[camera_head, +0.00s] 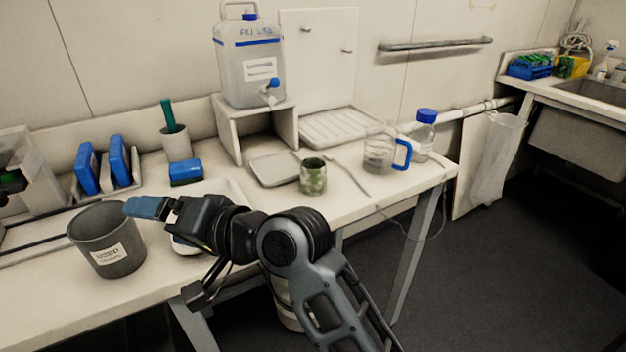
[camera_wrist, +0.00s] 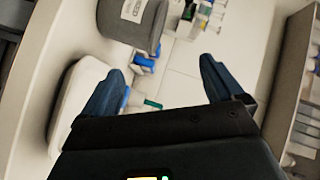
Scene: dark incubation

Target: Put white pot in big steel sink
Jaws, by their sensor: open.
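A pale, whitish pot (camera_head: 177,146) stands upright at the back of the bench in the head view, with a green-handled item in it. It is the likeliest white pot, though I cannot be certain. The big steel sink (camera_head: 577,138) is at the far right, set in a separate counter, its basin partly cut off by the frame. My gripper (camera_head: 146,207) is over the front of the bench, beside the grey bin and apart from the pot. In the wrist view my gripper (camera_wrist: 162,67) has its blue fingers spread with nothing held between them.
A grey labelled bin (camera_head: 107,243) stands left of my gripper; it also shows in the wrist view (camera_wrist: 128,38). Blue racks (camera_head: 88,168), a green mottled cup (camera_head: 313,178), a jug (camera_head: 379,153) and a water canister (camera_head: 249,65) occupy the bench. Open floor separates bench and sink.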

